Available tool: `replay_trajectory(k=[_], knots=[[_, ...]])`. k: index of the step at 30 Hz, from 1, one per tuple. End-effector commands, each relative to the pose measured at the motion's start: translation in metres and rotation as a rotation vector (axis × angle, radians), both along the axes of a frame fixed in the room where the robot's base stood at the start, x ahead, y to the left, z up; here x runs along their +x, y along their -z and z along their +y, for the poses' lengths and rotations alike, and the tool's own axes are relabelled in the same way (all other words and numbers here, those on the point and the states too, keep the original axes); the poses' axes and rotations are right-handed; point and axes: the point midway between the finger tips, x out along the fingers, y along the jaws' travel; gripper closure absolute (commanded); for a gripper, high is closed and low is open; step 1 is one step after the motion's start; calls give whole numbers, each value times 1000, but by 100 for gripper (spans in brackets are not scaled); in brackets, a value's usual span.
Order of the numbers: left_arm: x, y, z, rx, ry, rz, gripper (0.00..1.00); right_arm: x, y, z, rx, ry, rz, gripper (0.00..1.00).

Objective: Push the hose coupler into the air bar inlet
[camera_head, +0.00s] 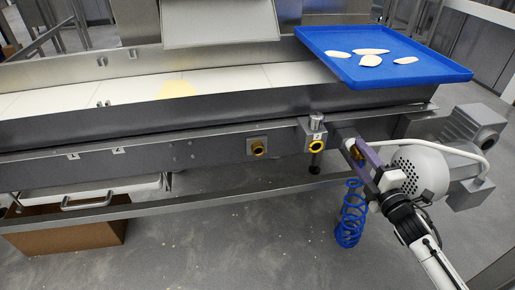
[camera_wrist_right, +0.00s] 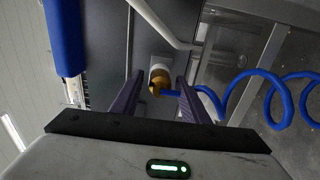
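The brass hose coupler (camera_wrist_right: 157,80) sits at a pale block on the machine's front, with the blue coiled hose (camera_head: 350,216) hanging from it. My right gripper (camera_head: 358,157) has its purple fingers on either side of the coupler. In the right wrist view the gripper (camera_wrist_right: 160,84) is open, with a gap between each finger and the coupler. Two brass ports face out from the machine's front rail: a plain one (camera_head: 257,148) and, nearer my gripper, one on a labelled block with a knob (camera_head: 316,147). I cannot tell which is the air bar inlet. My left gripper is not in view.
A blue tray (camera_head: 440,74) with several pale pasta pieces rests above the coupler. A motor with a white perforated cover (camera_head: 430,172) and a white curved pipe (camera_head: 465,152) stand close right of my gripper. The space in front of the two ports is free.

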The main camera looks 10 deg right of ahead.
Motion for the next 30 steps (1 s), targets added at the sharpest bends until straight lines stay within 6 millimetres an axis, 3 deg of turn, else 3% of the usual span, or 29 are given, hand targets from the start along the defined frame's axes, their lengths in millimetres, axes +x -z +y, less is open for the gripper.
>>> replay_trajectory(k=[1,7,30], knots=[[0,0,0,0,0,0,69,0,0,0,0,0,0,68],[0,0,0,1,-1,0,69,0,-1,0,0,0,-1,99],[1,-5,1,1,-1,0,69,-7,0,0,1,0,0,99]])
